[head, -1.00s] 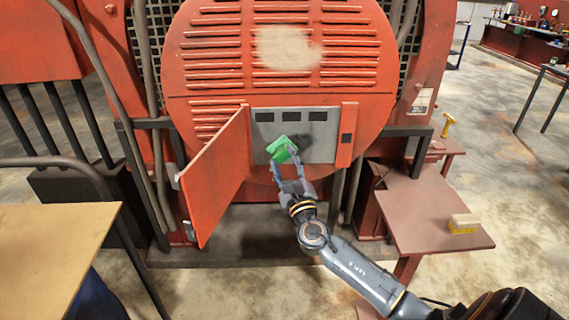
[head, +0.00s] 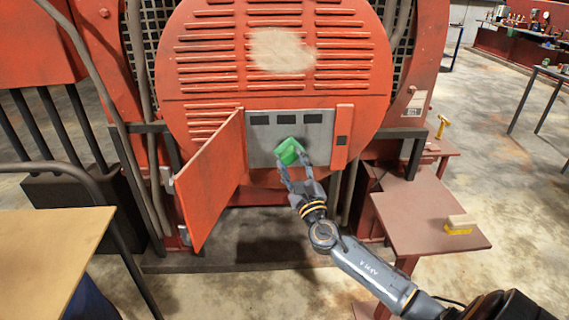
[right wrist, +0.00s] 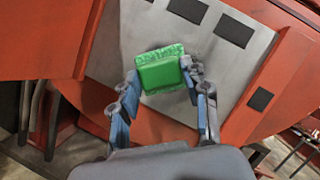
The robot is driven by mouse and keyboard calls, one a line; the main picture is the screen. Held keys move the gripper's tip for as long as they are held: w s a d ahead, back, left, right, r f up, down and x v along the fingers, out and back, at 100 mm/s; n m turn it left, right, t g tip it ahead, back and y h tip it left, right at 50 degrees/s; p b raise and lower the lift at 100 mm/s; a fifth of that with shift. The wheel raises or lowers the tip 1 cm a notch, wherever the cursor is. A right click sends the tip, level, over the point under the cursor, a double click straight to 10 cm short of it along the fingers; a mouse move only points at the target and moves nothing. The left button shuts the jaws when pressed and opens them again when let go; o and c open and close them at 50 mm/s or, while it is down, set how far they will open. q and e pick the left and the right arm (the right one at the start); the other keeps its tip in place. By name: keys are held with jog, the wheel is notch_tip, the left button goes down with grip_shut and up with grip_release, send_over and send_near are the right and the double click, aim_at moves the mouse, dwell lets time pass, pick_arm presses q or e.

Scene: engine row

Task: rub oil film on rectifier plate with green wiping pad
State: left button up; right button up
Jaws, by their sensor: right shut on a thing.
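The green wiping pad (head: 289,151) is held against or just in front of the grey rectifier plate (head: 262,150), near its lower middle. My right gripper (head: 291,165) is shut on the pad. In the right wrist view the pad (right wrist: 160,70) sits between the two fingertips, with the plate (right wrist: 235,65) behind it. Whether the pad touches the plate is hard to tell. The plate has a row of dark rectangles along its top. I see no clear dark film on the bare grey around the pad; the part behind the pad is hidden. My left gripper is out of view.
An open red door (head: 213,180) stands out left of the plate. A red strip (head: 342,140) with a dark square borders it on the right. A brown side table (head: 415,200) holds a yellow-and-cream block (head: 460,225). A tan tabletop (head: 45,250) is at lower left.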

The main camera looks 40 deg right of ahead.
jog(key=shift+s+d+b, duration=0.85)
jog(key=shift+s+d, duration=0.95)
jog(key=shift+d, duration=1.35)
jog(key=shift+w+a+r+p, duration=0.1)
jog(key=shift+w+a+p, duration=0.45)
jog(key=shift+a, duration=0.5)
jog(key=shift+w+a+f+p, duration=0.1)
jog(key=shift+w+a+p, duration=0.25)
jog(key=shift+w+a, duration=0.55)
jog(key=shift+w+a+r+p, duration=0.1)
jog(key=shift+w+a+p, duration=0.4)
jog(key=shift+a, duration=0.7)
jog(key=shift+s+d+b, duration=0.2)
jog(key=shift+s+d, duration=0.45)
jog(key=shift+d, duration=0.4)
jog(key=shift+s+d+b, duration=0.2)
jog(key=shift+s+d, duration=0.45)
jog(key=shift+d, duration=0.4)
jog(key=shift+s+d+b, duration=0.2)
jog(key=shift+s+d, duration=0.45)
jog(key=shift+d, duration=0.4)
